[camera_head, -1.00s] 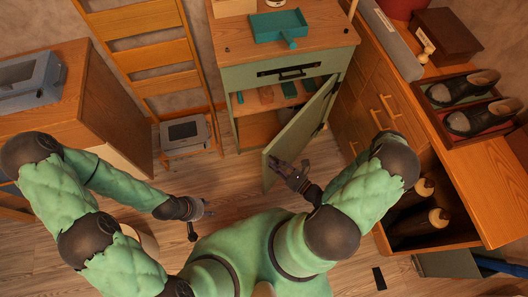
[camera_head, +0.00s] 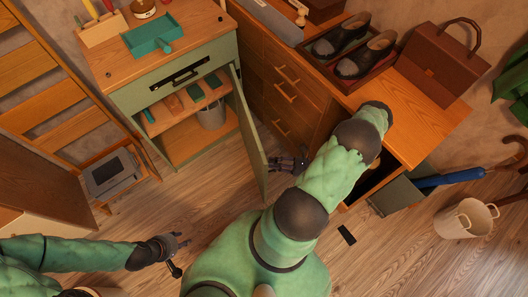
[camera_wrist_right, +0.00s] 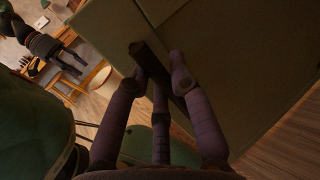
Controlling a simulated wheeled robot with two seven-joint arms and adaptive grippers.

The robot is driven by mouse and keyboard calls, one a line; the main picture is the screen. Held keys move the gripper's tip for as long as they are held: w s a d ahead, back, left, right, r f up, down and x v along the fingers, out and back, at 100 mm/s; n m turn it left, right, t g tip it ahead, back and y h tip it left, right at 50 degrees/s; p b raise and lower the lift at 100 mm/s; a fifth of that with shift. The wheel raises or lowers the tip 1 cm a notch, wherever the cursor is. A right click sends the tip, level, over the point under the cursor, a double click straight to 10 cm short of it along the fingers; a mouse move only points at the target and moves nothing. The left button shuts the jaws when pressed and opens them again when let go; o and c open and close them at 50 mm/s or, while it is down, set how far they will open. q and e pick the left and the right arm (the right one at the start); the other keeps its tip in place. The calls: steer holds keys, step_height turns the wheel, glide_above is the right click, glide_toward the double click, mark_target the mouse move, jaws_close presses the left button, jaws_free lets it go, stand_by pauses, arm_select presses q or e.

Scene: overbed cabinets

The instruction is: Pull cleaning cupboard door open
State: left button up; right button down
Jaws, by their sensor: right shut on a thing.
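The green cleaning cupboard (camera_head: 128,97) stands at upper left in the head view. Its door (camera_head: 250,135) is swung wide open, showing the inside. My right gripper (camera_head: 303,163) is at the door's outer face, near its free edge. In the right wrist view, the fingers of my right gripper (camera_wrist_right: 163,72) close around a dark bar handle (camera_wrist_right: 146,58) on the green door panel (camera_wrist_right: 235,65). My left gripper (camera_head: 181,245) is empty over the floor at lower left, its fingers apart; it also shows in the right wrist view (camera_wrist_right: 70,62).
Inside the cupboard are a shelf with small items and a grey bucket (camera_head: 211,116). A wooden drawer unit (camera_head: 285,90) stands close to the right of the door. A pale bin (camera_head: 466,219) is at far right. The floor before the cupboard is clear.

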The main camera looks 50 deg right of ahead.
steer(key=shift+s+d+r, duration=0.15)
steer(key=shift+s+d, duration=0.15)
steer(key=c, duration=1.1)
jaws_free()
steer(key=shift+d, duration=0.1)
steer(key=shift+r, duration=0.1)
